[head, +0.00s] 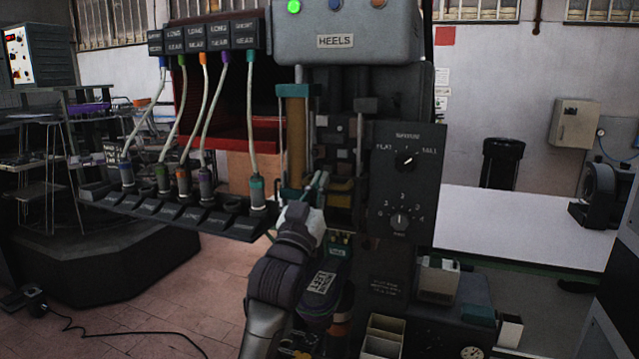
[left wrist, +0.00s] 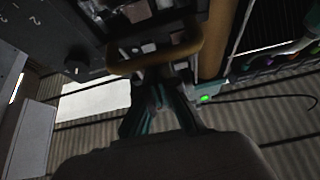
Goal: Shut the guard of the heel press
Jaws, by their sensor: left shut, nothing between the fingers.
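The heel press (head: 345,40) stands in the middle of the head view, with a grey top housing marked HEELS. A yellow-brown bar, which looks like part of its guard (head: 341,186), shows low in the press opening. The bar also crosses the upper middle of the left wrist view (left wrist: 155,58). My left gripper (head: 318,184) is at the front of the press, beside this bar. In the left wrist view its teal fingers (left wrist: 163,90) are together, just below the bar and empty. I cannot tell whether they touch it. My right gripper is not in view.
A control panel (head: 407,185) with two knobs is right of the opening. A rack (head: 185,215) of colour-marked cables hangs left of it. Small bins (head: 383,336) stand low in front. A white bench (head: 515,228) is at the right. Open floor lies lower left, with a black cable.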

